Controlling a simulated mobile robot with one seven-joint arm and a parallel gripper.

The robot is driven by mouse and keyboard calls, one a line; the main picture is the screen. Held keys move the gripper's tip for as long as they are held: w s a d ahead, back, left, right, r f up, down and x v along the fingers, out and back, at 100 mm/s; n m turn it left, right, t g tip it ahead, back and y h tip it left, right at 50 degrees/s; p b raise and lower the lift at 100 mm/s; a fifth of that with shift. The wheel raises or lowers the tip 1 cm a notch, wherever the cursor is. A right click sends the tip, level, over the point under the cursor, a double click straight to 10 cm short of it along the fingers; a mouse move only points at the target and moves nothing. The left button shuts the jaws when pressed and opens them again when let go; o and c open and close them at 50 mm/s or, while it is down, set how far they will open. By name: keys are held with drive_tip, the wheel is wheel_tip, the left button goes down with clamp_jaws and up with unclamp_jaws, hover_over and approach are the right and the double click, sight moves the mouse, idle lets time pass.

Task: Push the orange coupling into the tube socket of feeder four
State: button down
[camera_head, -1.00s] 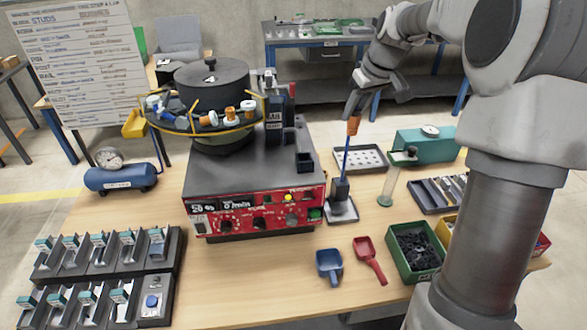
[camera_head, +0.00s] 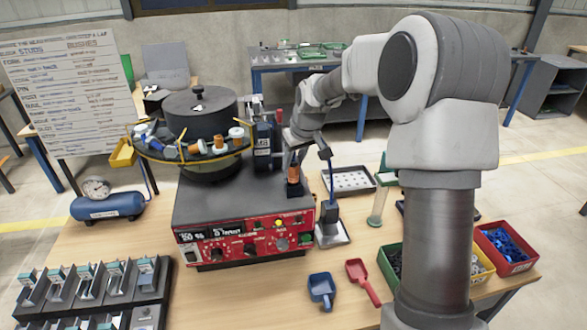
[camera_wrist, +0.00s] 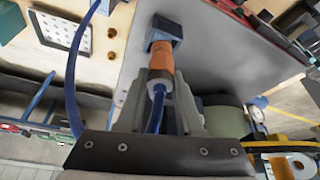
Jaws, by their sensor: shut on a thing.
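The orange coupling (camera_head: 294,174) is upright under my gripper (camera_head: 295,160), right over the dark tube socket (camera_head: 294,190) at the right side of the feeder's grey top. In the wrist view the coupling (camera_wrist: 161,57) lies between the fingers of my gripper (camera_wrist: 160,86), which are shut on it, with blue tube (camera_wrist: 154,118) at its near end. Its far end meets or overlaps the dark blue socket block (camera_wrist: 164,28). How deep it sits cannot be told. The feeder's drum (camera_head: 201,117) has a mark on its lid, too small to read here.
The bowl rim with orange and white parts (camera_head: 216,146) and a dark upright unit (camera_head: 263,145) stand left of my gripper. The blue tube (camera_head: 332,180) rises from a stand (camera_head: 330,222) to the right. A perforated white tray (camera_head: 348,179) lies behind it.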

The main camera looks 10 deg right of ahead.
sight(294, 170)
drive_tip(key=shift+f, duration=1.3)
drive_tip(key=shift+f, duration=0.1)
drive_tip(key=shift+f, duration=0.15)
drive_tip(key=c, duration=0.6)
unclamp_jaws()
drive_tip(key=shift+o, duration=0.2)
drive_tip(key=shift+r, duration=0.2)
drive_tip(key=shift+r, duration=0.25)
drive_tip(key=v, duration=1.1)
drive_tip(key=shift+r, duration=0.3)
drive_tip(key=shift+s, duration=0.15)
